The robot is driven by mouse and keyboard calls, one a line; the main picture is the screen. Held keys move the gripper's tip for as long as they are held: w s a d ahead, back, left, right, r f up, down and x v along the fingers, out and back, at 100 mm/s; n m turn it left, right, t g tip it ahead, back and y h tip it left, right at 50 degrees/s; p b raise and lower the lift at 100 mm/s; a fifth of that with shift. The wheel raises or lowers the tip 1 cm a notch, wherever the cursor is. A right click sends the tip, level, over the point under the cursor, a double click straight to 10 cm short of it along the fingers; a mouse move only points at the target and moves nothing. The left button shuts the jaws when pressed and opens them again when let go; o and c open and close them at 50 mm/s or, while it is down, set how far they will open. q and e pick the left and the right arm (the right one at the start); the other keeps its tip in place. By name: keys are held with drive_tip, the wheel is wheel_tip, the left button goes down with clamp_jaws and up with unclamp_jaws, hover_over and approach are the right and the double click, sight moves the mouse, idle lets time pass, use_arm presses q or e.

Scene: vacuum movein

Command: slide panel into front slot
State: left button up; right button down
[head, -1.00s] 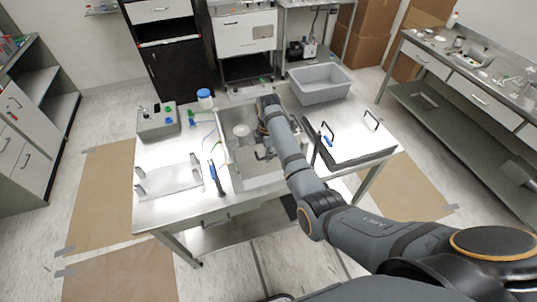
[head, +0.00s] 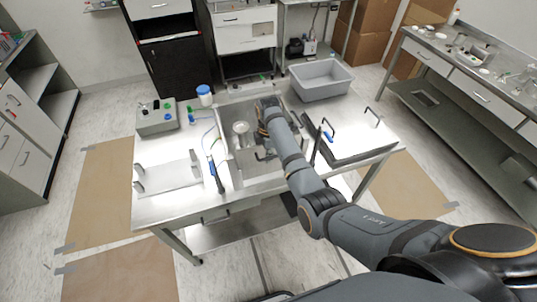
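My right arm reaches in from the right over the steel workbench (head: 160,213). Its gripper (head: 266,108) points down into the recessed well (head: 228,165) in the middle of the bench; its fingers are too hidden and small to read. A pale flat panel (head: 168,178) with two grey handles lies on the left part of the bench. A second flat panel (head: 350,142) with dark handles lies on the right part. I cannot tell which panel the task means, and I cannot make out the front slot. My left gripper is not in view.
A grey tub (head: 322,88) stands at the bench's back right. A grey box (head: 157,122) and a blue-lidded jar (head: 205,95) stand at the back left. A round white piece (head: 240,128) is in the well. A blue-and-black tool (head: 216,175) lies left of the well.

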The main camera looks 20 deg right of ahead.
drive_tip(key=shift+f+b, duration=0.4)
drive_tip(key=shift+f, duration=0.65)
drive_tip(key=shift+f, duration=0.4)
drive_tip(key=c, duration=1.4)
unclamp_jaws()
drive_tip(key=o, duration=0.4)
drive_tip(key=shift+f, duration=0.15)
drive_tip(key=shift+c, duration=0.2)
drive_tip(key=shift+o, duration=0.4)
drive_tip(key=shift+w+f, duration=0.1)
